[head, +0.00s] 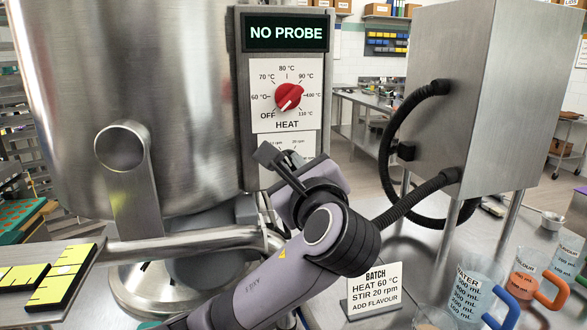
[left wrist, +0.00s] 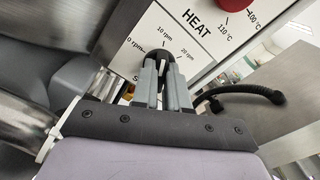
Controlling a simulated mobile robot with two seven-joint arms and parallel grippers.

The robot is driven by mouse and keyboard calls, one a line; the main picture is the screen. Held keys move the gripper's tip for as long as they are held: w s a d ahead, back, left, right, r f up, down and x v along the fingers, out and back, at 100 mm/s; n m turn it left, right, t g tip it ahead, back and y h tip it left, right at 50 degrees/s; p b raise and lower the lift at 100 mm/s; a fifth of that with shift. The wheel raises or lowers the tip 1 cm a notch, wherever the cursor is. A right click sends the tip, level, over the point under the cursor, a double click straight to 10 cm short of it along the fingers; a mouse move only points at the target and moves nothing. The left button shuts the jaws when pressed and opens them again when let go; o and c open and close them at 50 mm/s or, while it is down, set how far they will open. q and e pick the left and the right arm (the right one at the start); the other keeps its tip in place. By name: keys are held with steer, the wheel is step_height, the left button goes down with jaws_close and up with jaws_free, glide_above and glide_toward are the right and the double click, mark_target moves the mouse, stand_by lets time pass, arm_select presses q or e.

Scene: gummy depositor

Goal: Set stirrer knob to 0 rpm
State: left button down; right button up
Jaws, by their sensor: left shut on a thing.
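The stirrer knob (left wrist: 158,56) is black and round with a white mark. It sits on a white dial plate (left wrist: 150,28) with rpm labels, below the heat dial. In the left wrist view my left gripper (left wrist: 163,75) has its two grey fingers shut on the knob from either side. I cannot tell for sure which rpm label the mark meets. In the head view my left gripper (head: 278,160) is at the stirrer dial plate (head: 288,142) and covers most of it, with the knob hidden. My right gripper is not in view.
The red heat knob (head: 288,96) is just above, its pointer towards OFF. A display (head: 286,32) reads NO PROBE. A steel kettle (head: 130,130) stands left, a steel box (head: 445,90) with black hoses right. A batch card (head: 376,288) and labelled jugs (head: 470,290) stand lower right.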

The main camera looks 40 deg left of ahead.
arm_select(q)
steer(key=shift+f+n, duration=0.1)
steer(key=shift+n, duration=0.2)
steer(key=n, duration=0.5)
steer(key=shift+f+n, duration=0.1)
steer(key=shift+n, duration=0.2)
steer(key=n, duration=0.5)
steer(key=shift+f+n, duration=0.1)
steer(key=shift+n, duration=0.2)
steer(key=shift+b, duration=0.3)
steer(key=c, duration=1.1)
jaws_free()
steer(key=shift+s, duration=0.1)
steer(key=shift+c, duration=0.2)
